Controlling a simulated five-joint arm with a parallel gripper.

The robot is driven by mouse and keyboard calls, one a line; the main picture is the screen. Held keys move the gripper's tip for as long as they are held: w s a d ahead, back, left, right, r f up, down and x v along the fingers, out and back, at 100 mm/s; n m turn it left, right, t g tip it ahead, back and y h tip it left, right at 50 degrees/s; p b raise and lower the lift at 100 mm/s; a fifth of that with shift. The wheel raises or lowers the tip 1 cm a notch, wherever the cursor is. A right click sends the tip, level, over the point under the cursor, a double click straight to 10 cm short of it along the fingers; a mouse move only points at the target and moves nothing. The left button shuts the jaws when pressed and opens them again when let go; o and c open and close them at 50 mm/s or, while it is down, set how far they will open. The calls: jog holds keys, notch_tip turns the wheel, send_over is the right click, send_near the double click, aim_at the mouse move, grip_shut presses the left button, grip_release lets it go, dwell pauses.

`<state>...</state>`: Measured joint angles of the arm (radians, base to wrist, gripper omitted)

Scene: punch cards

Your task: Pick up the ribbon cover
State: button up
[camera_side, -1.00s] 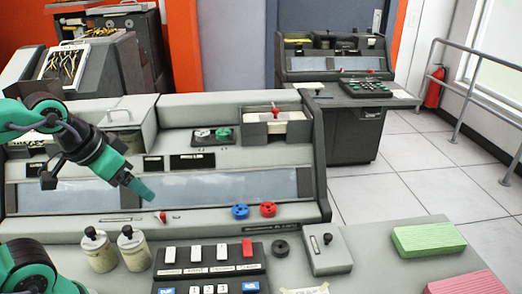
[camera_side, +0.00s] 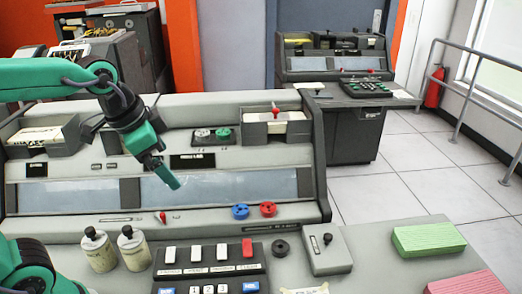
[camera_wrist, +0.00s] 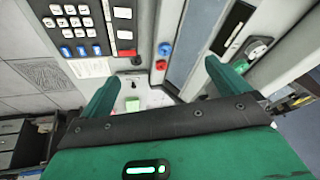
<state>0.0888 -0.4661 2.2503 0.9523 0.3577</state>
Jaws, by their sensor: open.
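I cannot tell for sure which part is the ribbon cover. A grey box (camera_side: 142,103) on the top left of the grey console is mostly hidden behind my arm in the side view. Two small round spools, one pale (camera_side: 202,134) and one green (camera_side: 222,133), sit on the console's upper deck. A grey tray with a red knob (camera_side: 276,113) stands to their right. My gripper (camera_side: 174,182) is above the console's blue-grey sloped panel, pointing down and right. In the wrist view my gripper (camera_wrist: 160,80) is open, with nothing held between its fingers.
Red (camera_side: 268,209) and blue (camera_side: 240,211) knobs stand on the console's lower ledge. Two cream bottles (camera_side: 132,248) and a key panel (camera_side: 209,270) are in front. A card tray (camera_side: 40,136) is at the left. Green (camera_side: 428,239) and pink card stacks lie at the right.

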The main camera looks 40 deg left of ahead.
jog(key=w+d+m+g, duration=0.1)
jog(key=w+d+m, duration=0.45)
jog(key=w, duration=0.25)
jog(key=m+g, duration=0.3)
jog(key=m, duration=1.5)
send_over(328, 236)
notch_tip(328, 236, down, 18)
jog(key=shift+a+f, duration=0.1)
jog(key=shift+a, duration=0.05)
jog(key=shift+w+d+f+m+g, duration=0.1)
jog(key=shift+d+f+m+g, duration=0.15)
jog(key=shift+d+f+g, duration=0.1)
jog(key=shift+f, duration=1.3)
jog(key=shift+f, duration=0.1)
jog(key=shift+a+f, duration=0.2)
jog(key=shift+f, duration=2.3)
